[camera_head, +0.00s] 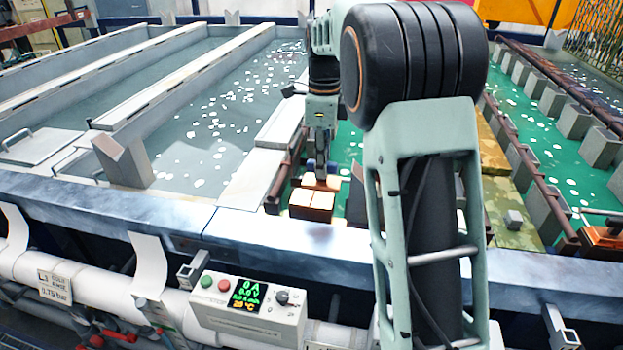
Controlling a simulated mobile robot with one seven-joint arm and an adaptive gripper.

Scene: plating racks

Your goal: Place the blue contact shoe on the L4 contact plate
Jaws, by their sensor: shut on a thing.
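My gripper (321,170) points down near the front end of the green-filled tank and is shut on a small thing. Dark blue parts of the blue contact shoe (321,163) show around the fingertips; the fingers hide much of it. Just below and in front is a copper-coloured block (311,204) with a pale top, at the tank's front rim. It appears to be a contact plate, but I can read no L4 mark on it. I cannot tell whether the shoe touches the copper piece under the fingers or hangs above it.
The tank's blue-grey front rim (270,232) runs across the view. A control box (248,305) with buttons and a lit display stands before it. Another copper block (603,240) sits at far right. My arm hides part of the green tank (348,150).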

